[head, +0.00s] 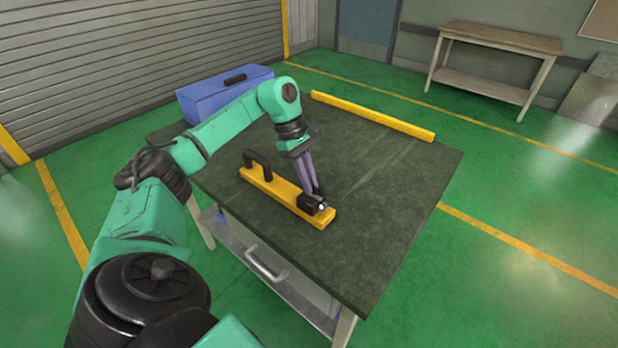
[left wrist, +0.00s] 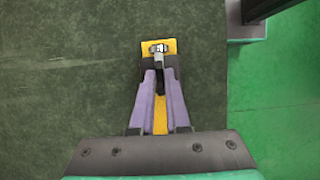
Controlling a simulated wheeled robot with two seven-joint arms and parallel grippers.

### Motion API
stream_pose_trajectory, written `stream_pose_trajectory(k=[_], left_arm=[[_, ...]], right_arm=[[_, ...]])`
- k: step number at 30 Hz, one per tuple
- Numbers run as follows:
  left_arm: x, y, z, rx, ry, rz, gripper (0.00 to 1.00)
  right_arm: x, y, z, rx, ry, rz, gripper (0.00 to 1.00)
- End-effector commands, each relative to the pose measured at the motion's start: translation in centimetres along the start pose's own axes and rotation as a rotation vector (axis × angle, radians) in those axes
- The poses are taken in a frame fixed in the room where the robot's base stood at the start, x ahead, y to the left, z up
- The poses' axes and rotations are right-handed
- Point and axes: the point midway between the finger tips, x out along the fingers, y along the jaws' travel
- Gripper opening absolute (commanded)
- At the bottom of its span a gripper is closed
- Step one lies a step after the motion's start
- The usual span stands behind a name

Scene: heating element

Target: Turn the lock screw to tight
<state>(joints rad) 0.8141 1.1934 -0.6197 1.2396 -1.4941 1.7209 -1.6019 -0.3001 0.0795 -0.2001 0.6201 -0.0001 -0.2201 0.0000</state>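A yellow bar (head: 285,193) lies on the dark workbench and has a black arched handle at its far left end. Near its other end is a black block with a small pale metal lock screw (head: 322,207); the screw also shows in the left wrist view (left wrist: 159,48). My left gripper (head: 313,189) points down at the black block, its purple fingers just behind the screw. In the left wrist view its fingertips (left wrist: 159,76) stand apart, with part of the block and bar seen between them. Whether they touch the block is unclear. My right gripper is not in view.
The dark workbench top (head: 390,190) is mostly clear to the right of the bar. A blue toolbox (head: 215,95) stands at the back left, and a long yellow strip (head: 372,116) runs along the back edge. A drawer with a handle is below the front.

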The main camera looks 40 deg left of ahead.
Motion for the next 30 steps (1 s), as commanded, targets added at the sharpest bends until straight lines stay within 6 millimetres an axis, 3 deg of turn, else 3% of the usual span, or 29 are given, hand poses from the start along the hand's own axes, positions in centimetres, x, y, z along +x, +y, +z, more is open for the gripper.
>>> stream_pose_trajectory(k=[1,2,14,17,24,30], left_arm=[[0.0,0.0,0.0,0.000,0.000,0.000,0.35],[0.0,0.0,0.0,0.000,0.000,0.000,0.42],[-0.7,0.1,0.0,-0.001,0.000,0.002,0.42],[-2.4,0.1,0.0,0.000,0.000,0.004,0.42],[-9.5,0.1,0.2,0.000,-0.003,0.007,0.42],[-14.4,0.0,0.3,-0.002,0.000,0.002,0.42]], right_arm=[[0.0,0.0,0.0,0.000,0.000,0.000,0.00],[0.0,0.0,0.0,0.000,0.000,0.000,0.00],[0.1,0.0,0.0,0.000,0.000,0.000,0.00],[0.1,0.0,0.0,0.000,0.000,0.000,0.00],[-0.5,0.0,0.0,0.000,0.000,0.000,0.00],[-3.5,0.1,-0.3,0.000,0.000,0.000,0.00]])
